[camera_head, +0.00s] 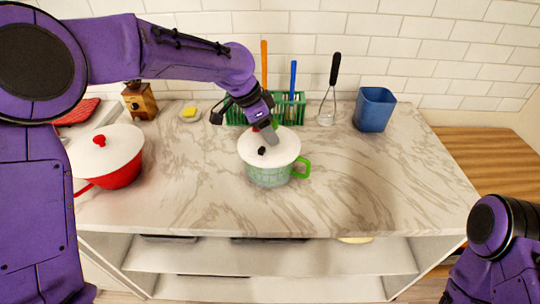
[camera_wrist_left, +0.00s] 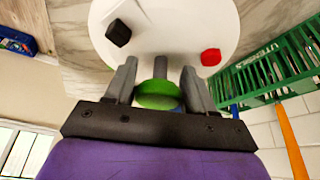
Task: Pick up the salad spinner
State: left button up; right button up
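The salad spinner (camera_head: 268,174) stands upright on the marble counter, with a pale green patterned bowl, a green side handle and a white lid. Its lid also fills the top of the left wrist view (camera_wrist_left: 165,25), with a black knob, a red knob and a grey post topped by a green knob. My left gripper (camera_head: 268,135) is over the lid. In the left wrist view its two fingers (camera_wrist_left: 159,85) stand apart, one on each side of the green knob; whether they touch it is unclear. My right arm shows at lower right, its gripper out of view.
A red pot (camera_head: 122,177) with a white lid stands left. A green rack (camera_head: 290,108) with utensils stands close behind the spinner. A whisk (camera_head: 327,105) and blue container (camera_head: 375,110) are back right. The counter right of the spinner (camera_head: 390,180) is clear.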

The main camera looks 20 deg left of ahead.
pick_arm(q)
grip_shut()
jog(key=shift+r, duration=0.1)
